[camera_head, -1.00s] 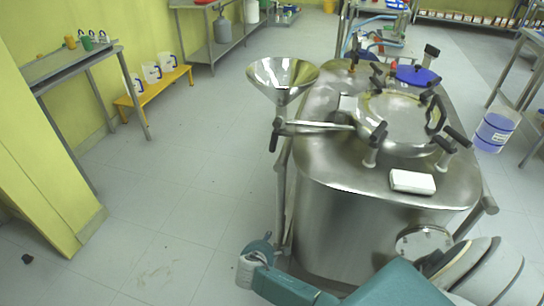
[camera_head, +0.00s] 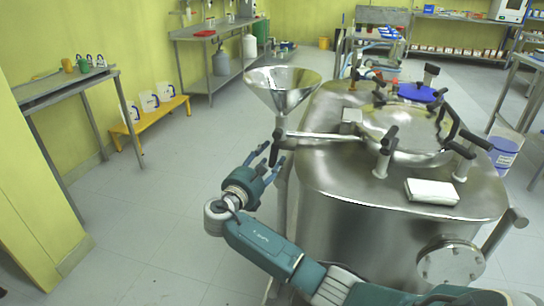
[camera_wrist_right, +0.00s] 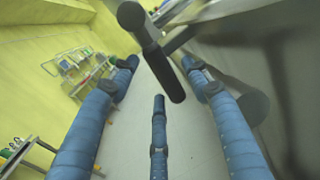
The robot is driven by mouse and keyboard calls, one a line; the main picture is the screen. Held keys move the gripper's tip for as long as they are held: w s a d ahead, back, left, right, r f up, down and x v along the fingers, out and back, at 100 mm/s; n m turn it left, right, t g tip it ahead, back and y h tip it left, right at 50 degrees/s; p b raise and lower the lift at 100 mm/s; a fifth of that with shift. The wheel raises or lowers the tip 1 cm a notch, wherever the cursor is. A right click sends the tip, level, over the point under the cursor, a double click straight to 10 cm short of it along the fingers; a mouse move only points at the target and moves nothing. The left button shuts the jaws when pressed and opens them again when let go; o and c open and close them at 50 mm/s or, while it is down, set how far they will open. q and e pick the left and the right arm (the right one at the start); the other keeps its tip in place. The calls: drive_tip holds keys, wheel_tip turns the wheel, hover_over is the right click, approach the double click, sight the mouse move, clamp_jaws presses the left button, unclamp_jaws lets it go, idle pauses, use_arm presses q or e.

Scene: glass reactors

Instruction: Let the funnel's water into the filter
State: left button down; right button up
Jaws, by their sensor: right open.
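The steel funnel (camera_head: 282,88) stands upright at the left edge of the large steel vessel (camera_head: 350,225), which appears to be the filter. A side pipe (camera_head: 325,136) runs from under the funnel to the vessel top. The black valve handle (camera_head: 275,150) hangs down below the funnel. Any water in the funnel cannot be made out. My right gripper (camera_head: 264,162) is open and empty just below and left of the handle. In the right wrist view the black handle (camera_wrist_right: 162,66) reaches between the three spread blue fingers, with no clear contact. My left gripper is not in view.
The vessel's lid (camera_head: 405,130) has several black-knobbed clamps, and a white block (camera_head: 432,191) lies on its top. A yellow bench (camera_head: 150,118) with white jugs and a steel table (camera_head: 75,85) stand at left. The floor between them and the vessel is clear.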

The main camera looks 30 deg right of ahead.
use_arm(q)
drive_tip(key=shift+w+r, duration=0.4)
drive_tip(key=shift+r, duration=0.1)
use_arm(e)
drive_tip(key=shift+x, duration=1.35)
clamp_jaws()
drive_tip(key=shift+w, duration=0.1)
